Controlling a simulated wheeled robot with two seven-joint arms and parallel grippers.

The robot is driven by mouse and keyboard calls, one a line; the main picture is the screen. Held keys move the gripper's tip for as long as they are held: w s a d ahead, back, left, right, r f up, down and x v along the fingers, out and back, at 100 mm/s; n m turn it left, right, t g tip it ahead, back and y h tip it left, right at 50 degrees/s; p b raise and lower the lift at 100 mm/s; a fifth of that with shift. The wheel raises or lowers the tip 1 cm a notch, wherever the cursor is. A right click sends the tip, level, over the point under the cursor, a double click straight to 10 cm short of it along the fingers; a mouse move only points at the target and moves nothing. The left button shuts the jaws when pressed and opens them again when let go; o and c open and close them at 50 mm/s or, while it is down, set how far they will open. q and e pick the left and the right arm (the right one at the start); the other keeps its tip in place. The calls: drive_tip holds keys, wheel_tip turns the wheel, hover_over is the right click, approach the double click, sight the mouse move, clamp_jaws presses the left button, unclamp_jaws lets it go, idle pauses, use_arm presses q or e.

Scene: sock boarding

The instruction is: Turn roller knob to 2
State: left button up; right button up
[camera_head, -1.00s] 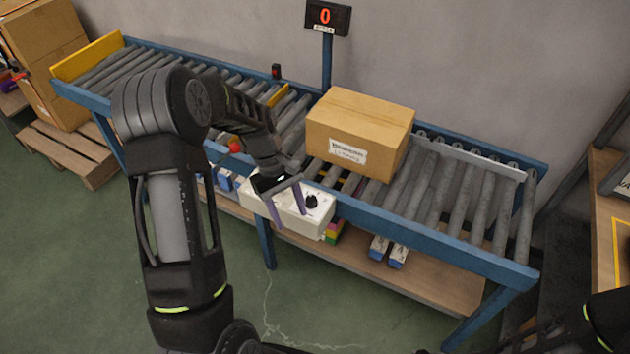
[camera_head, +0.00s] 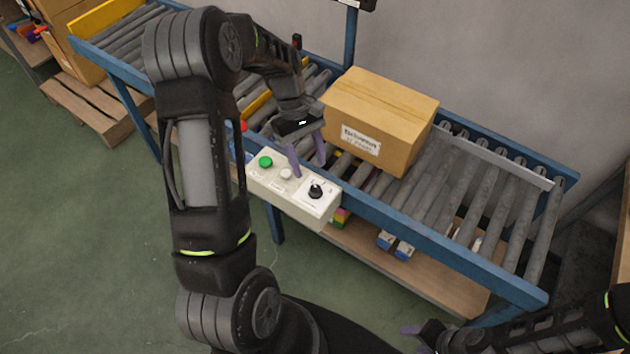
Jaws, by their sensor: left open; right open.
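The roller knob (camera_head: 316,191) is a black dial on a white label at the right end of a pale control box (camera_head: 270,192). The box is fixed to the front rail of the conveyor. A green button (camera_head: 265,162) and a white button (camera_head: 286,174) sit left of the knob. The dial's markings are too small to read. My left gripper (camera_head: 307,168) is open, with its purple fingers above the box, just behind the knob and apart from it. My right gripper (camera_head: 424,340) is open at the bottom edge, partly out of view.
A cardboard box (camera_head: 380,115) with a label stands on the rollers behind the control box. The conveyor's blue rail (camera_head: 430,236) runs along the front, above a wooden lower shelf (camera_head: 445,283). The green floor (camera_head: 80,230) is clear at left.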

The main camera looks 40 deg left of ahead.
sight(315, 188)
use_arm(q)
drive_tip(key=p+x, duration=0.1)
drive_tip(key=x, duration=0.6)
drive_tip(key=shift+c, duration=0.2)
clamp_jaws()
